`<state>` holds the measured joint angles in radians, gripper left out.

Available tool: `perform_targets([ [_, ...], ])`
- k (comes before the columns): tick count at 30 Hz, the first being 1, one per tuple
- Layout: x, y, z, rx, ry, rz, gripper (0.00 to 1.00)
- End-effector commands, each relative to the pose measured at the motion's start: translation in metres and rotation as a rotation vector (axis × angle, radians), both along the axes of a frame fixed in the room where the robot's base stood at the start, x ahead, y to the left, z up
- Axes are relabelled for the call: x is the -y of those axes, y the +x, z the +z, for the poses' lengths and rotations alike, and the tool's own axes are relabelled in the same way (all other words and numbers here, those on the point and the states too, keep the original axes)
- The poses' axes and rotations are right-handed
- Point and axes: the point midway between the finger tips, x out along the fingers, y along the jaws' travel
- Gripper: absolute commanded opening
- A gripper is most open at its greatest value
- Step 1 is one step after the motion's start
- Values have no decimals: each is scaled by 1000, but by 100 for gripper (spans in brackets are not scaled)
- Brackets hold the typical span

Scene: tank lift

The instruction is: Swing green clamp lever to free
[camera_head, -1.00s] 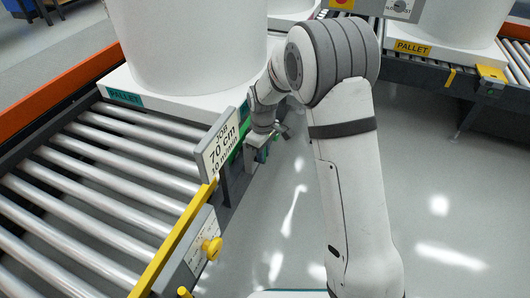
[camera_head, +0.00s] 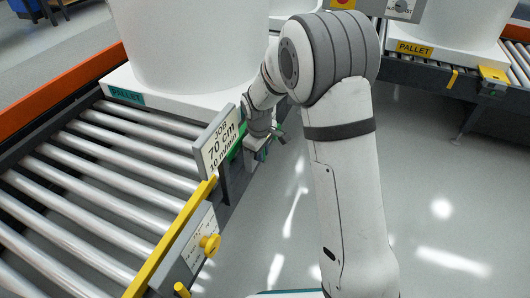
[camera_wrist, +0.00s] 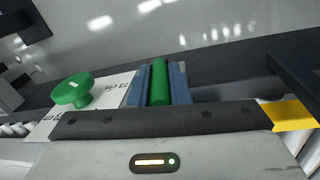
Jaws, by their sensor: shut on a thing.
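The green clamp lever (camera_wrist: 160,82) shows in the wrist view as a green bar standing between the two blue pads of my gripper (camera_wrist: 159,86). My gripper is shut on it. In the head view my gripper (camera_head: 262,143) is at the outer side of the left conveyor, just behind the job sign. The sign and my arm hide most of the lever there. A little green shows beside the sign, too small to make out. The teal-labelled pallet (camera_head: 170,107) carries a big white tank (camera_head: 190,45) on the rollers.
The job sign (camera_head: 216,142) reads 70 cm. A yellow knob (camera_head: 210,244) sticks out nearer. Another conveyor with a yellow-labelled pallet (camera_head: 413,49) stands far right. The grey floor (camera_head: 440,160) is open.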

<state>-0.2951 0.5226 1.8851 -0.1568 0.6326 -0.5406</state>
Motion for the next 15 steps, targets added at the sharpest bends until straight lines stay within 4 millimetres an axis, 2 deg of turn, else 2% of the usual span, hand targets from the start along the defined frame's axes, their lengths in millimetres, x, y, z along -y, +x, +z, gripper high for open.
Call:
perform_targets([
  [1, -1, -4, -2, -13, -1, -2, 18],
  [8, 0, -3, -2, -9, 1, -4, 37],
  [15, 0, -1, -1, -6, 1, -5, 38],
])
